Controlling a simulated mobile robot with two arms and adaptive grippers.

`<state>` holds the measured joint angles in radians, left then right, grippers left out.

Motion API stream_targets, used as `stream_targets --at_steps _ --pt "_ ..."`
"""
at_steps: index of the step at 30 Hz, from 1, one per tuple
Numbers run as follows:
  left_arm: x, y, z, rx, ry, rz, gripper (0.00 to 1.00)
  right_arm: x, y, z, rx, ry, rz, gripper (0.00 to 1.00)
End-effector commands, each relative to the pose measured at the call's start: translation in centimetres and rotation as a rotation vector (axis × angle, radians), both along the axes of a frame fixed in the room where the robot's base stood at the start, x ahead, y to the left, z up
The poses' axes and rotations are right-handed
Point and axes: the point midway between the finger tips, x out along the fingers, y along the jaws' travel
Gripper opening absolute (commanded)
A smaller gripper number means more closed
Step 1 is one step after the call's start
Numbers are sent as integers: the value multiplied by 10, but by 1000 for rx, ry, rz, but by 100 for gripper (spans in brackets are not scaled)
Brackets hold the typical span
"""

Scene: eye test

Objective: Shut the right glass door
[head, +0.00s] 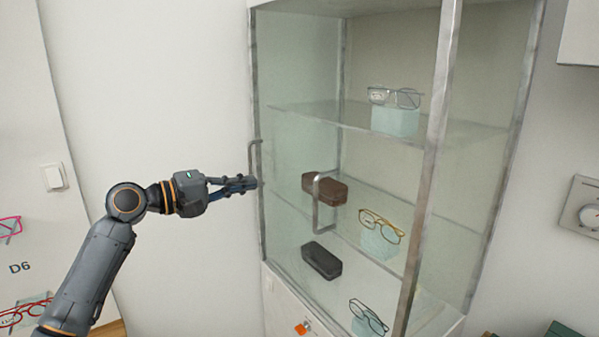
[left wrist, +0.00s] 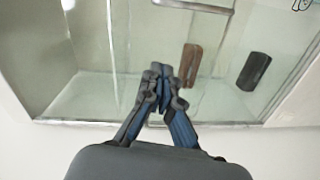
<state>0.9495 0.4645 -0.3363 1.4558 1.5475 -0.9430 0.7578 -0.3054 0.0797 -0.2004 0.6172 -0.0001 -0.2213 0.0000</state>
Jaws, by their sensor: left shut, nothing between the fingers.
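The glass cabinet (head: 385,170) has metal-framed clear panes. One bar handle (head: 254,160) stands at its left metal edge, and a second bar handle (head: 317,205) shows farther right, in front of the brown case. I cannot tell surely which pane is the right door or how far it stands open. My left gripper (head: 248,185) is shut and empty, its fingertips at the left edge, just below the first handle; contact is unclear. In the left wrist view its closed fingers (left wrist: 163,82) point at the glass, with a bar handle (left wrist: 195,5) at the top. My right gripper is out of view.
Inside the cabinet are a brown case (head: 335,187), a black case (head: 321,260) and spectacles (head: 396,97) on stands. A metal post (head: 432,150) runs down the cabinet. A wall device (head: 585,215) is at right.

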Motion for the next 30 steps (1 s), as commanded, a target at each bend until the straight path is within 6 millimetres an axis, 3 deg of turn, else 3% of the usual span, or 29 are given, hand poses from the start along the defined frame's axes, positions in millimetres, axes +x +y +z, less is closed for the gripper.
stream_targets --at_steps 1,4,21,30 --pt "-5 -2 12 -6 -5 -18 0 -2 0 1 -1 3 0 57" --pt "-8 -8 22 -14 -9 -34 0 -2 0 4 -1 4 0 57" --pt "45 -92 18 -14 -8 -34 0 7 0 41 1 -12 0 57" --pt "21 -114 10 -14 -10 -32 0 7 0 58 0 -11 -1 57"
